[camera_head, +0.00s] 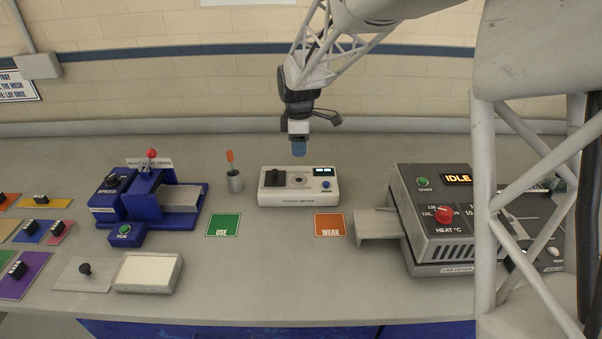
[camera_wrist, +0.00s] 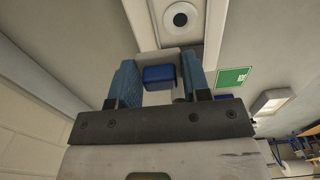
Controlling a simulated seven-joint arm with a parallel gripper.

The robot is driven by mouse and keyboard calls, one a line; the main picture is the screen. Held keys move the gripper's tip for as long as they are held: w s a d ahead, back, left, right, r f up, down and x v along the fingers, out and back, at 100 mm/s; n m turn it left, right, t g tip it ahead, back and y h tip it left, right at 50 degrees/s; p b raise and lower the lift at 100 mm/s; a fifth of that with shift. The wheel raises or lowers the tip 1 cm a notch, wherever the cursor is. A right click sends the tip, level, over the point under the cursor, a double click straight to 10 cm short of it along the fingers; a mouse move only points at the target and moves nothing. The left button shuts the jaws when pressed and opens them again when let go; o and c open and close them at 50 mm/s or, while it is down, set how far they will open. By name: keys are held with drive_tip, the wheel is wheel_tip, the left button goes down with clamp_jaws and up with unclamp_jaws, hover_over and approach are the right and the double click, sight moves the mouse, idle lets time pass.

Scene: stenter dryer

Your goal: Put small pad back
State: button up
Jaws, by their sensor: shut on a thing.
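My gripper (camera_head: 298,148) hangs upright above the back edge of the white meter (camera_head: 285,199), clear of it. In the wrist view its two blue fingers (camera_wrist: 158,75) stand apart. Between them is a small blue block (camera_wrist: 159,84), with a pale piece around it; I take this as the small pad, held by the fingers. It cannot be made out in the head view. The meter has a dark block, a round centre spot and a blue knob; its round spot also shows in the wrist view (camera_wrist: 180,20).
A green USE card (camera_head: 223,225) and an orange WEAK card (camera_head: 330,225) lie in front of the meter. A metal cup (camera_head: 235,182) and blue machine (camera_head: 160,195) stand left. The lab dryer (camera_head: 445,230) stands right. A cream pad (camera_head: 148,272) lies front left.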

drive_tip(key=shift+s, duration=0.1)
drive_tip(key=s+d+f, duration=0.2)
drive_tip(key=s, duration=0.9)
drive_tip(key=s+d+f, duration=0.3)
drive_tip(key=s, duration=0.9)
drive_tip(key=s+d+f, duration=0.2)
drive_tip(key=s+d, duration=0.1)
drive_tip(key=s, duration=0.8)
drive_tip(key=shift+s+d+f, duration=0.15)
drive_tip(key=shift+s+f, duration=0.1)
drive_tip(key=shift+s, duration=0.1)
drive_tip(key=shift+w, duration=0.15)
hover_over(315, 235)
drive_tip(key=shift+f, duration=0.75)
drive_tip(key=shift+f, duration=0.15)
drive_tip(key=shift+f, duration=1.6)
drive_tip(key=shift+f, duration=0.15)
